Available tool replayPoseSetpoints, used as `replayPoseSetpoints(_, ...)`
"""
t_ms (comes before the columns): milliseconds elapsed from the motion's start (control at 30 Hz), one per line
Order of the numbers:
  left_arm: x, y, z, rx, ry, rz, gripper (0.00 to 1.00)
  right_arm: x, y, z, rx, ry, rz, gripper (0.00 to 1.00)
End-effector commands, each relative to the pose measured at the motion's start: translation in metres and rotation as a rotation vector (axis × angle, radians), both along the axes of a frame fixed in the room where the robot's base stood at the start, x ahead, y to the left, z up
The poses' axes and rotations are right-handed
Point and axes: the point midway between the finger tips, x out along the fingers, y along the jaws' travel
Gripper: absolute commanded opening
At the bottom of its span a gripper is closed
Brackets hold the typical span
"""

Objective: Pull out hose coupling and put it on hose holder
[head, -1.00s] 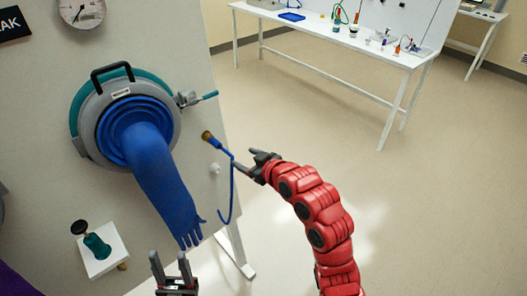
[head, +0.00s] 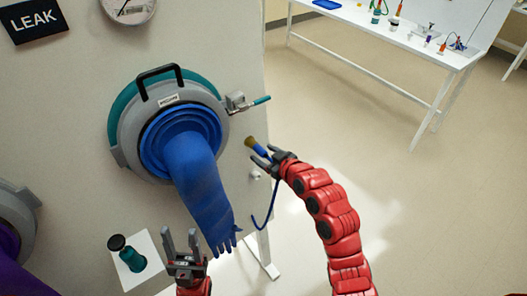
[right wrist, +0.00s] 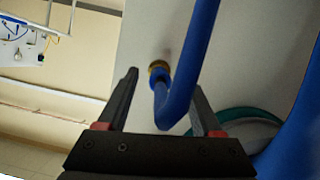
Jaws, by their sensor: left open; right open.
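The hose coupling (head: 251,143) has a brass end at the panel and a blue body. Its blue hose (head: 270,206) hangs down in a loop. My right gripper (head: 266,157) is open at the coupling; in the right wrist view its fingers (right wrist: 164,82) stand on either side of the blue hose and coupling (right wrist: 159,72), with gaps visible. A small white peg (head: 255,175) sits on the panel below the coupling; I cannot tell whether it is the hose holder. My left gripper (head: 181,243) is open and empty, low in front of the panel.
A blue glove (head: 198,180) hangs from the round port, whose clamp handle (head: 261,100) sticks out right. A small white shelf (head: 150,250) carries a teal bottle-like object (head: 131,258). A white table (head: 430,50) stands far behind; the floor between is free.

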Motion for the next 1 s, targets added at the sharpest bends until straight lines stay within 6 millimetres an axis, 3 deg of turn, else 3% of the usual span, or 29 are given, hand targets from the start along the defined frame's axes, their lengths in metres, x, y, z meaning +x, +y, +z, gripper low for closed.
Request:
replayPoseSetpoints(267, 0.0000, 0.0000, 0.0001, 0.000, 0.000, 0.000, 0.50, 0.0001, 0.0000, -0.0005, 0.000, -0.001, 0.001, 0.67)
replayPoseSetpoints(667, 0.0000, 0.0000, 0.0001, 0.000, 0.000, 0.000, 0.50, 0.0001, 0.0001, -0.0002, 0.000, -0.001, 0.001, 0.00)
replayPoseSetpoints(800, 0.0000, 0.0000, 0.0001, 0.000, 0.000, 0.000, 0.50, 0.0002, 0.0001, 0.0000, 0.000, -0.002, 0.001, 0.00)
replayPoseSetpoints(833, 0.0000, 0.0000, 0.0001, 0.000, 0.000, 0.000, 0.50, 0.0002, 0.0001, 0.0000, 0.000, -0.002, 0.001, 0.28)
replayPoseSetpoints(1000, 0.0000, 0.0000, 0.0001, 0.000, 0.000, 0.000, 0.50, 0.0003, 0.0001, 0.0001, 0.000, -0.002, 0.001, 0.00)
